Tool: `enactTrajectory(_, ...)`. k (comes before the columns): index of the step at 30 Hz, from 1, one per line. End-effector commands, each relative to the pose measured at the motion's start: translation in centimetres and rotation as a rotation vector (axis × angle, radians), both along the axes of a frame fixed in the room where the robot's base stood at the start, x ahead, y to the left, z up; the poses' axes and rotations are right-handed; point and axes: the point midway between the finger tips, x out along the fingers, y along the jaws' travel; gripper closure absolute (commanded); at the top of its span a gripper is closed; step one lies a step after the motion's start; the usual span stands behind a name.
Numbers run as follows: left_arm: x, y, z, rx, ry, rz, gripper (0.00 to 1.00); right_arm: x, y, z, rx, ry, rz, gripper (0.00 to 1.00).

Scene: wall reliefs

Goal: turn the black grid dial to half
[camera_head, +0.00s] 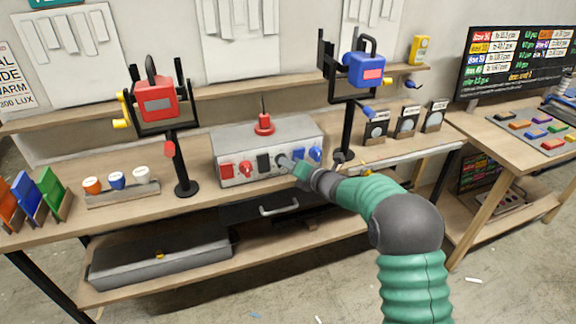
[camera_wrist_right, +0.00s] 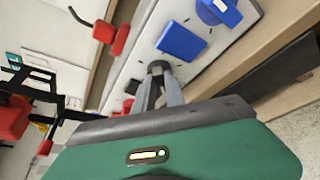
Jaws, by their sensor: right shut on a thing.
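The grey control box (camera_head: 268,137) stands on the bench, with switches and dials along its front. My right gripper (camera_head: 285,161) reaches this front from the right, between the black switch (camera_head: 264,163) and the blue switch (camera_head: 300,155). In the right wrist view, the right gripper (camera_wrist_right: 160,85) has its fingers shut on a small dark knob, the black grid dial (camera_wrist_right: 158,66). The fingers hide most of the dial, so its pointer and setting cannot be read. My left gripper is not in view.
The blue switch (camera_wrist_right: 181,42) and blue dial (camera_wrist_right: 218,12) sit close beside the gripper. A red dial (camera_head: 246,169) and red switch (camera_head: 227,172) are at the panel's left. A red lever (camera_head: 264,124) stands on the box top. A drawer handle (camera_head: 279,207) is below.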

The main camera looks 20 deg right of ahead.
Motion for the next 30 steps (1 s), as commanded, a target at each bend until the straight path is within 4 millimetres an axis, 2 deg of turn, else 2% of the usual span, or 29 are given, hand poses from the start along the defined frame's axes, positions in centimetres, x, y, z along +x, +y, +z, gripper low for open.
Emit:
enactTrajectory(8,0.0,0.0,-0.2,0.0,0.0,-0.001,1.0,-0.1,0.2,-0.5,0.025,0.008,0.004,1.0)
enactTrajectory(14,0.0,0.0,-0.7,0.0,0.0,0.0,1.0,-0.1,0.2,-0.7,0.113,0.011,0.004,1.0)
enactTrajectory(30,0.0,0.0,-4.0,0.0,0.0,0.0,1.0,-0.1,-0.1,-1.7,0.59,0.029,0.003,1.0)
